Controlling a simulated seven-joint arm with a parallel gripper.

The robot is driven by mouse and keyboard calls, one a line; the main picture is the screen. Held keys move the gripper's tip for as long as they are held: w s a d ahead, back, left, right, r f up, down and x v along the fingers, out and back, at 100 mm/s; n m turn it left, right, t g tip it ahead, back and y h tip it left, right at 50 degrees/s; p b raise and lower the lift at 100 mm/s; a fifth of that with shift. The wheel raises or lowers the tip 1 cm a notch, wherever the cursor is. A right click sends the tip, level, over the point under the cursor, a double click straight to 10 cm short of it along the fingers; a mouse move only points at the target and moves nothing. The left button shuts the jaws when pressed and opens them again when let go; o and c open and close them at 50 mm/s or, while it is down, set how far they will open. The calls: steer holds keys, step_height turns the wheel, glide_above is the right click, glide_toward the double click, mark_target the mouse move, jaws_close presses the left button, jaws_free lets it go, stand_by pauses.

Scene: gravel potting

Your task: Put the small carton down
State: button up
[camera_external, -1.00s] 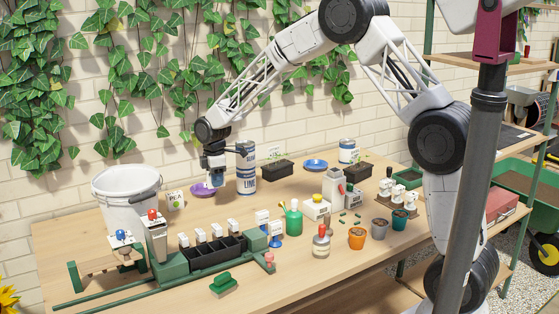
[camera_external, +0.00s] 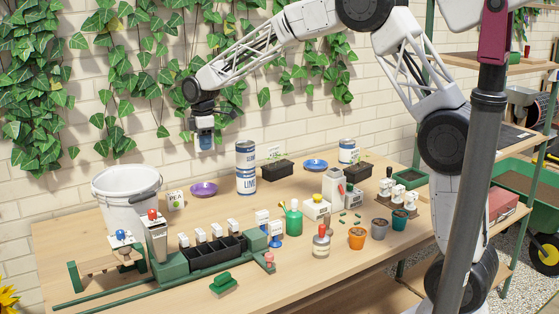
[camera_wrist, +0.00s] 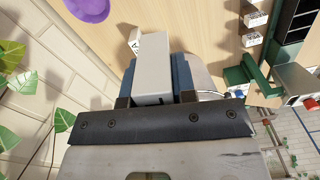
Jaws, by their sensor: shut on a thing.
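My gripper (camera_external: 205,146) is raised above the back left of the table, in front of the wall. In the wrist view, its blue fingers (camera_wrist: 158,78) are shut on a plain pale grey box, the small carton (camera_wrist: 153,76). The carton is held clear of the table; in the external view the fingers mostly hide it. Another small white carton with green print (camera_external: 176,200) stands on the table beside the bucket, below and left of my gripper.
A white bucket (camera_external: 127,190) stands left of the printed carton. A tall lime tin (camera_external: 246,170) stands right of the saucer. A green rack with black bins (camera_external: 210,257) and several white-topped blocks is in front. Bare tabletop (camera_external: 190,222) lies between the saucer and the rack.

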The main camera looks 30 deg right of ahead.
mark_target(136, 204)
steer(key=s+a+m, duration=0.2)
steer(key=a, duration=2.3)
steer(key=f, duration=0.4)
steer(key=shift+w+a+f, duration=0.15)
steer(key=shift+a+f, duration=0.15)
steer(key=shift+f, duration=0.1)
steer(key=shift+f, duration=0.15)
steer(key=shift+f, duration=2.35)
steer(key=shift+f, duration=2.5)
steer(key=shift+f, duration=0.55)
